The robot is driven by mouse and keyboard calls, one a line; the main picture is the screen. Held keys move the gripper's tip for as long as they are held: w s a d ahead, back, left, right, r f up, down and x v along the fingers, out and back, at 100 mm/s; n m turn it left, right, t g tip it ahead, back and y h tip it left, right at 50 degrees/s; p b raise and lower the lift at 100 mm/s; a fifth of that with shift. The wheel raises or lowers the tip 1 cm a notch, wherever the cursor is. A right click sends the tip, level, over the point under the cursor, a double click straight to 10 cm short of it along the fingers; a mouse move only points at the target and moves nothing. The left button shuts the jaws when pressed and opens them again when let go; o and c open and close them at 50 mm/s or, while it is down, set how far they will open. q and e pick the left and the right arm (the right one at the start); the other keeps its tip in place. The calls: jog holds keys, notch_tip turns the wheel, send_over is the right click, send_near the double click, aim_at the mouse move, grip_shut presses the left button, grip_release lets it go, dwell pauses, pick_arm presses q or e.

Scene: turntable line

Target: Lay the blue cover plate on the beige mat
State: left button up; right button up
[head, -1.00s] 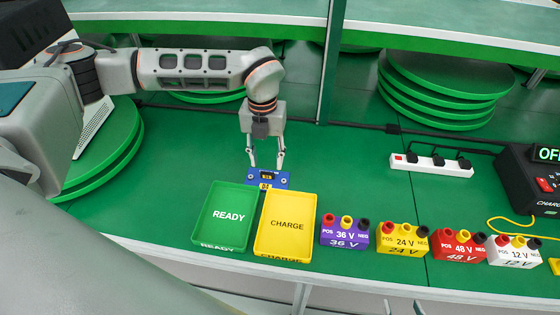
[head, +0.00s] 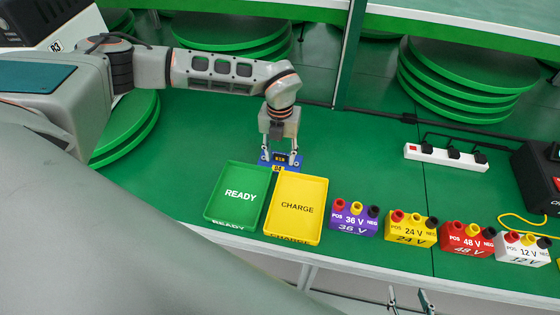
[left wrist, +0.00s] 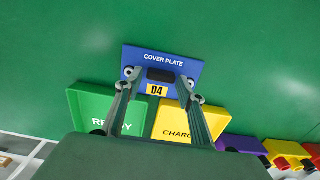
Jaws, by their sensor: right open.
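The blue cover plate (head: 270,162) lies on the green bench top just behind the two trays, with a black handle and a yellow 04 label. It also shows in the left wrist view (left wrist: 163,62). My left gripper (head: 280,157) points down over it; in the left wrist view its fingers (left wrist: 160,82) are spread on either side of the handle, with gaps visible. Whether the fingertips touch the plate I cannot tell. My right gripper (head: 409,299) shows at the bottom edge, its fingers apart and empty, below the bench front. No beige mat is in view.
A green READY tray (head: 237,217) and a yellow CHARGE tray (head: 297,226) stand in front of the plate. A row of battery blocks starts with the purple 36 V one (head: 352,221). A white power strip (head: 446,157) lies behind. Bench left of the plate is clear.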

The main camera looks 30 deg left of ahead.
pick_arm(q)
jog(key=c, duration=1)
jog(key=shift+c, duration=0.2)
